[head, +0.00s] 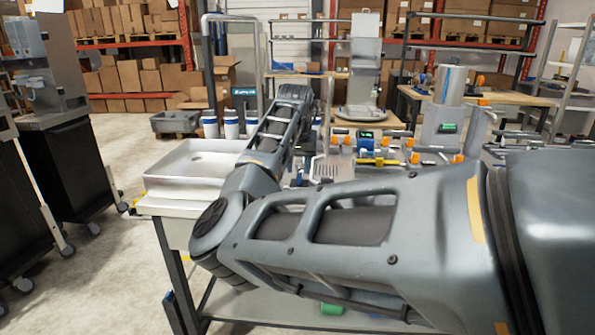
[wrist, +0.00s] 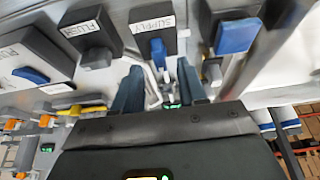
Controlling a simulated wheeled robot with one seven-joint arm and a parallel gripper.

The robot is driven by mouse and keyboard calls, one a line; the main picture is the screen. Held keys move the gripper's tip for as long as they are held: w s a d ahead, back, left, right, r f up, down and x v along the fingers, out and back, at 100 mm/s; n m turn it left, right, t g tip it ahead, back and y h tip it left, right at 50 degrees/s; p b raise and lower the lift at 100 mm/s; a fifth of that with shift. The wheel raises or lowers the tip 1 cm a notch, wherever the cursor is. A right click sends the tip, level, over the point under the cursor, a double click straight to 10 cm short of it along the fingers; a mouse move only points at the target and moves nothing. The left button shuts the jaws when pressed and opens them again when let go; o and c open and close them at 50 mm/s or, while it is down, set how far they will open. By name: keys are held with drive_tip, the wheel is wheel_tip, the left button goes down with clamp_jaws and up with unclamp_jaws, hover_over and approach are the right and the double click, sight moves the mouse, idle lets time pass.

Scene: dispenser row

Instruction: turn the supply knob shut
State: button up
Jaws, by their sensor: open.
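The supply knob is a blue lever (wrist: 158,53) on a dark block with a white "SUPPLY" label (wrist: 152,26) in the wrist view. My gripper (wrist: 159,88) is open, with one dark finger to each side of the space just below the lever in the picture. The lever's tip points toward this gap, and I cannot tell whether a finger touches it. In the head view, my arm reaches to the back and hides the fingers. I cannot make out the supply knob there.
In the wrist view, a "FLUSH" block with a grey lever (wrist: 97,58) is left of the supply block. In the head view, a metal tray (head: 190,165) stands on the bench.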

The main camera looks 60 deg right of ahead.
drive_tip(key=shift+x, duration=1.45)
drive_tip(key=shift+c, duration=0.2)
clamp_jaws()
